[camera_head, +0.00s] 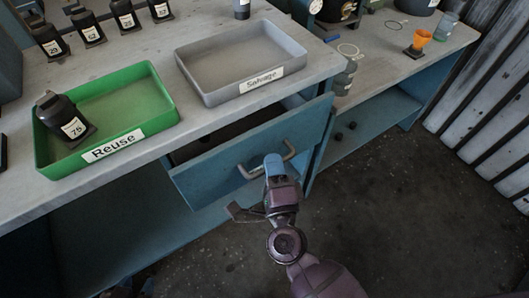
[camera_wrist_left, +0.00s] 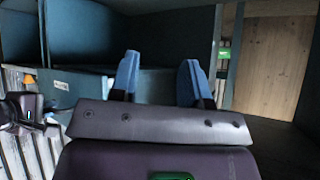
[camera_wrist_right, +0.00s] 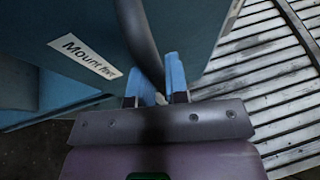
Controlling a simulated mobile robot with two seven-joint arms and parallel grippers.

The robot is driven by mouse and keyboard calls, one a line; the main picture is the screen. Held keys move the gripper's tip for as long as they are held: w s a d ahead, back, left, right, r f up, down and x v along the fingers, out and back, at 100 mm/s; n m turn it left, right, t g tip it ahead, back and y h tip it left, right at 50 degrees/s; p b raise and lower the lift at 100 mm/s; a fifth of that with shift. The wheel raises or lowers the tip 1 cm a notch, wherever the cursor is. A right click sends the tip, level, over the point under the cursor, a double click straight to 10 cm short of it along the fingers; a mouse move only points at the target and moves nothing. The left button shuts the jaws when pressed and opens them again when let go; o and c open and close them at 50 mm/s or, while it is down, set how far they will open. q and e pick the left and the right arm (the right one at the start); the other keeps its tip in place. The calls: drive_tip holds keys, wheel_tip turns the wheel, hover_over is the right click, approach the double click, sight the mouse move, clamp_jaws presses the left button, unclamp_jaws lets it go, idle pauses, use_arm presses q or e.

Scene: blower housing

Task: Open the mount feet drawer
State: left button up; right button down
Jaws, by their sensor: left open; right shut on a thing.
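The blue mount feet drawer (camera_head: 215,172) is partly pulled out below the bench top, with a dark gap behind its front. My right gripper (camera_head: 274,165) is shut on the curved grey drawer handle (camera_head: 289,150). The handle also passes between its blue fingers (camera_wrist_right: 155,85) in the right wrist view. My left gripper (camera_wrist_left: 158,80) is open, with nothing between its fingers, low beside blue bench panels.
A green Reuse tray (camera_head: 172,105) holding a black part marked 75 (camera_head: 68,122) and an empty grey Salvage tray (camera_head: 290,35) stand on the bench. Several black parts line the back. A ribbed wall (camera_head: 490,110) is at right. The floor (camera_head: 400,220) before the drawer is clear.

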drive_tip(key=s+d, duration=0.6)
drive_tip(key=s, duration=0.4)
drive_tip(key=s+d+p, duration=0.1)
drive_tip(key=s+d, duration=0.5)
drive_tip(key=s, duration=0.5)
drive_tip(key=shift+s+d, duration=0.2)
drive_tip(key=shift+s, duration=0.05)
drive_tip(key=c, duration=1.2)
unclamp_jaws()
drive_tip(key=shift+o, duration=0.3)
drive_tip(key=v, duration=1.1)
